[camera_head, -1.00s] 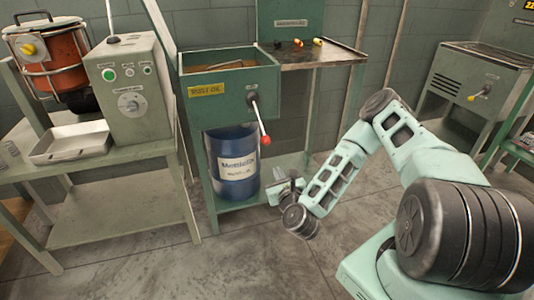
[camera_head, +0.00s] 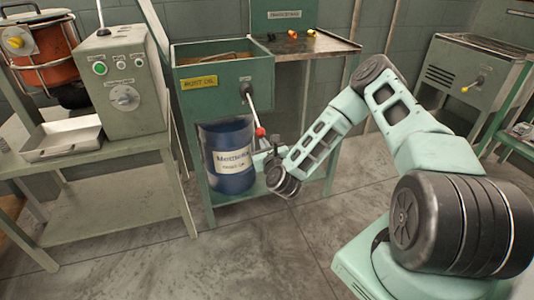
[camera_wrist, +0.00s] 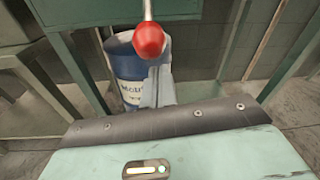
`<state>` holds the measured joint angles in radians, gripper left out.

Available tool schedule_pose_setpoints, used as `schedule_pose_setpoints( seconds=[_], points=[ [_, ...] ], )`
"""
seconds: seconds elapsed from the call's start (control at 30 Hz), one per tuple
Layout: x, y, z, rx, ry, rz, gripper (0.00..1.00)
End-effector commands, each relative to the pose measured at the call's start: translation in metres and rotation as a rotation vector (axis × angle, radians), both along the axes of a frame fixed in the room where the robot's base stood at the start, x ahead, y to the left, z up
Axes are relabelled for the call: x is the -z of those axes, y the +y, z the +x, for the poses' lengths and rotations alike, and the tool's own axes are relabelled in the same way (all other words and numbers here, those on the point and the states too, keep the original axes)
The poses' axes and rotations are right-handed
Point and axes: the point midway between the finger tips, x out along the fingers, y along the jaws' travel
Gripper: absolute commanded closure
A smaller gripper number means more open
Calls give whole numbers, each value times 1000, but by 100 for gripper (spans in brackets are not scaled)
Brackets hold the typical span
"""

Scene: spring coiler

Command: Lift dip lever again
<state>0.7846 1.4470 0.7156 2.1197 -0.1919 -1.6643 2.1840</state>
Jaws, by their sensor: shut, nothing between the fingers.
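The dip lever (camera_head: 252,110) is a metal rod with a red ball knob (camera_head: 260,132) on the front of the green oil tank (camera_head: 222,85). It hangs down and slightly right from its pivot. In the wrist view the red knob (camera_wrist: 149,40) is at the top centre, with part of its rod above it. My gripper (camera_head: 263,158) is just below the knob in the head view. It is shut and empty. In the wrist view my gripper (camera_wrist: 156,85) shows grey behind and below the knob; whether they touch I cannot tell.
A blue drum (camera_head: 229,160) stands under the tank, close to my gripper, and also shows in the wrist view (camera_wrist: 125,68). A control box (camera_head: 122,85) and metal tray (camera_head: 62,138) stand on the left bench. Open floor (camera_head: 180,260) lies in front.

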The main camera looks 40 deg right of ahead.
Motion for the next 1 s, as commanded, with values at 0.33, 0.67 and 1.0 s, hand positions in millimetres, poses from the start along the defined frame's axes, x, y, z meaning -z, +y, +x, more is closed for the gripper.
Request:
schedule_pose_setpoints(
  seconds=[0.33,0.67,1.0],
  points=[
    [-13,4,-3,0,2,1,100],
    [-16,4,-4,0,8,2,100],
    [-37,6,-11,1,84,25,100]
  ],
)
